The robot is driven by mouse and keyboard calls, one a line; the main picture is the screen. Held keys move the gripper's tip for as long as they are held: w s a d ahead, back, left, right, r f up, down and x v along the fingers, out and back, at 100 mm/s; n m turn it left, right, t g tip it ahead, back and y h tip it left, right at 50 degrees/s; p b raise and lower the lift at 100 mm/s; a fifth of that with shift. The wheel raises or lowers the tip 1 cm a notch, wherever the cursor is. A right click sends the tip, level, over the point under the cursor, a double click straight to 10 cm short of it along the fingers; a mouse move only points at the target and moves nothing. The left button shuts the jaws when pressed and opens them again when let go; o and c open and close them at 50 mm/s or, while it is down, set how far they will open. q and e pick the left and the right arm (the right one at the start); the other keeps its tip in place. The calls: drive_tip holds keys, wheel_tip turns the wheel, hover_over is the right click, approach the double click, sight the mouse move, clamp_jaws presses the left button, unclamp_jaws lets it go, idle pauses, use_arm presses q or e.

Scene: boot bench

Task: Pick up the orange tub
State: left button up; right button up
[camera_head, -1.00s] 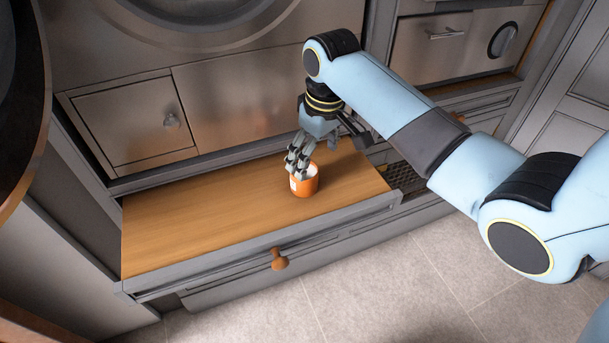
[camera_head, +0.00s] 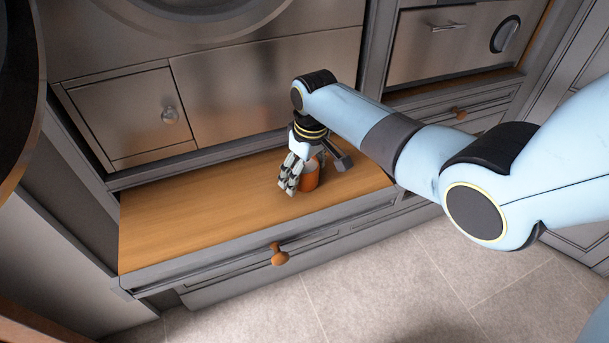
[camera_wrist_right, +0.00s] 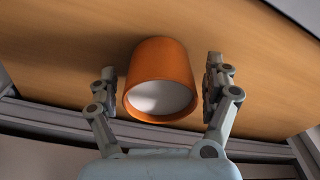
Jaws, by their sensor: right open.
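The orange tub (camera_head: 310,177) stands on the wooden surface of the pulled-out bench, near its right end. In the head view my right gripper (camera_head: 290,178) is beside it and hides its left part. The right wrist view shows the tub (camera_wrist_right: 160,62) with its pale open end toward the camera. There the right gripper (camera_wrist_right: 161,72) is open, with one finger on each side of the tub. A gap shows on both sides, so the fingers are not closed on it. My left gripper is not in view.
The wooden surface (camera_head: 190,215) is bare left of the tub. Its grey front edge carries a round wooden knob (camera_head: 279,256). Metal cabinet fronts (camera_head: 225,95) rise close behind. Tiled floor (camera_head: 400,290) lies in front.

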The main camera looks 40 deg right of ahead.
drive_tip(key=shift+r, duration=0.1)
drive_tip(key=shift+c, duration=0.3)
drive_tip(key=c, duration=1.3)
drive_tip(key=shift+o, duration=0.2)
drive_tip(key=shift+r, duration=0.1)
